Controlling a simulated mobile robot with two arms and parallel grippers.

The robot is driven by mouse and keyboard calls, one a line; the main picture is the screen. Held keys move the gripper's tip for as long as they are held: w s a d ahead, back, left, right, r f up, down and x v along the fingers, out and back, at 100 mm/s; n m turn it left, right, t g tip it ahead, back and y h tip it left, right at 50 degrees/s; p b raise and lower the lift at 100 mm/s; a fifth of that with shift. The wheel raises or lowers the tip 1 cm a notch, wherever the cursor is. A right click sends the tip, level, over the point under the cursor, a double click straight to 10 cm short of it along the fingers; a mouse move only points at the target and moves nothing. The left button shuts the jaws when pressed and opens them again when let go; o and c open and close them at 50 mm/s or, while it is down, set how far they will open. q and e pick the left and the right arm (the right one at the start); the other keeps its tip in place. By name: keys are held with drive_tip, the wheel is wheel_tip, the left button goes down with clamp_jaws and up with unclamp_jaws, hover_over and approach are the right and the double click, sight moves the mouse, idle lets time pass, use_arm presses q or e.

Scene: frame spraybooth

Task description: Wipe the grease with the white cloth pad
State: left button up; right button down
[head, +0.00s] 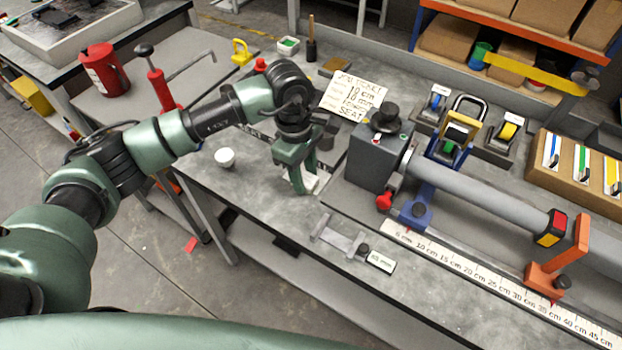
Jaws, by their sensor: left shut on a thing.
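My left gripper (303,183) points down over the left part of the grey workbench (262,205). It is shut on the white cloth pad (311,182), of which only a small pale part shows beside the fingers. The pad is at or just above the bench top; I cannot tell if it touches. I cannot make out a grease patch; the gripper hides the bench right under it. My right gripper is not in view.
A grey clamp block (376,156) with a long tube (480,200) stands right of the gripper. A written card (352,97) is behind. A metal gauge (338,238) and a long ruler (500,280) lie in front.

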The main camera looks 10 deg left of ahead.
use_arm(q)
drive_tip(key=shift+w+a+b, duration=0.25)
drive_tip(key=shift+a+b, duration=0.05)
drive_tip(key=shift+a, duration=0.35)
drive_tip(key=shift+w+a+b, duration=0.25)
drive_tip(key=shift+a+b, duration=0.05)
drive_tip(key=shift+a, duration=0.3)
drive_tip(key=shift+w+a+b, duration=0.25)
drive_tip(key=shift+a+b, duration=0.05)
drive_tip(key=shift+a, duration=0.35)
drive_tip(key=shift+s+d+f+b, duration=0.1)
drive_tip(key=shift+s+d+b, duration=0.2)
drive_tip(key=shift+d, duration=0.4)
drive_tip(key=shift+s+d+r+b, duration=0.1)
drive_tip(key=shift+s+d+b, duration=0.15)
drive_tip(key=shift+d, duration=0.45)
drive_tip(key=shift+s+d+f+b, duration=0.1)
drive_tip(key=shift+s+d+b, duration=0.2)
drive_tip(key=shift+d, duration=0.4)
drive_tip(key=shift+s+d, duration=0.25)
drive_tip(key=shift+d, duration=0.6)
drive_tip(key=shift+r, duration=0.2)
drive_tip(key=shift+r+p, duration=1.2)
drive_tip(key=shift+r, duration=2.3)
drive_tip(key=shift+a, duration=0.15)
